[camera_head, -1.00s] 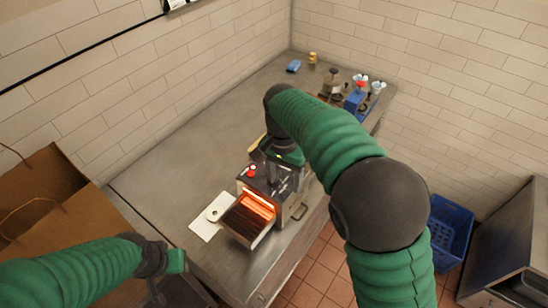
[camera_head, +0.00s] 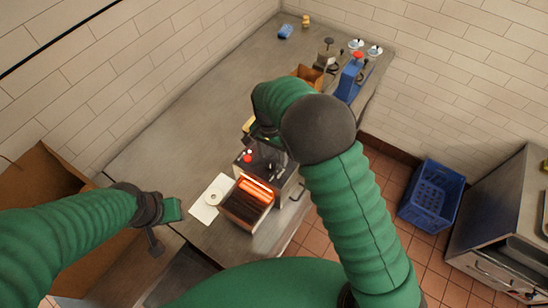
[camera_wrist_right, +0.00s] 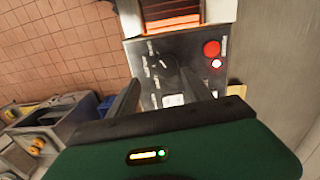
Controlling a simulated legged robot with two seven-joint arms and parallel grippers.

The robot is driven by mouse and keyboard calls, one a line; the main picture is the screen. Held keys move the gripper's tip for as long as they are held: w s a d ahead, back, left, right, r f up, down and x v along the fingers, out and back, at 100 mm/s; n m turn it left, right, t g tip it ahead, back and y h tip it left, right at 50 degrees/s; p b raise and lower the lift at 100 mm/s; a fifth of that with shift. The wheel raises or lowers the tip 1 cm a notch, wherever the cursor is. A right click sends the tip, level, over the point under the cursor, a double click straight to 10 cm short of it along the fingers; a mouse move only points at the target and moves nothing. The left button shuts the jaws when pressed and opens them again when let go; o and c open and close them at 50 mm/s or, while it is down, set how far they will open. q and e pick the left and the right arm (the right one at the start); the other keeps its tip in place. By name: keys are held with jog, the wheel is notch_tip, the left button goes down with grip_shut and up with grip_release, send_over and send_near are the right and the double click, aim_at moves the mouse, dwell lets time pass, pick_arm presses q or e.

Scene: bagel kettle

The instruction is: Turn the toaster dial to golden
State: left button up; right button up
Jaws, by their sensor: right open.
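The toaster (camera_head: 246,205) stands near the counter's front edge, its slot glowing orange. In the right wrist view its dark control panel (camera_wrist_right: 150,100) carries a black dial (camera_wrist_right: 166,68) with small white labels around it, too small to read. A red knob (camera_wrist_right: 212,48) and a white button (camera_wrist_right: 217,63) sit to the dial's right. My right gripper (camera_wrist_right: 163,88) is open over the panel, with its fingers either side of the dial; I cannot tell whether they touch it. In the head view my arm partly hides this panel. My left gripper (camera_head: 160,222) is away from the toaster, its jaws unclear.
A white board (camera_head: 207,210) with a small round item lies left of the toaster. A blue grinder-like device (camera_head: 349,80) and cups stand at the far end. A blue crate (camera_head: 430,195) is on the floor. The mid-counter is clear.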

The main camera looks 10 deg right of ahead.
aim_at(271, 163)
jog(key=f, duration=0.1)
jog(key=w+a+f, duration=0.1)
jog(key=f, duration=0.1)
jog(key=f+p, duration=0.1)
jog(key=shift+w+a+f, duration=0.2)
jog(key=shift+w+f, duration=0.05)
jog(key=shift+f, duration=0.1)
jog(key=shift+s+a, duration=0.1)
jog(key=shift+a, duration=0.1)
jog(key=shift+s+a, duration=0.15)
jog(key=shift+s, duration=0.1)
jog(key=shift+s+r, duration=0.15)
jog(key=shift+s, duration=0.1)
jog(key=shift+s+d, duration=0.1)
jog(key=shift+d, duration=0.2)
jog(key=shift+c, duration=0.6)
jog(key=shift+d, duration=0.25)
jog(key=shift+c, duration=1.1)
jog(key=shift+w+d+f, duration=0.2)
jog(key=shift+w+d, duration=0.05)
jog(key=shift+w, duration=0.05)
jog(key=c, duration=0.5)
jog(key=shift+a, duration=0.15)
grip_shut()
pick_arm(q)
jog(key=shift+w+a+r, duration=0.5)
jog(key=shift+w+a, duration=0.1)
jog(key=shift+a, duration=0.1)
pick_arm(e)
jog(key=shift+a, duration=0.2)
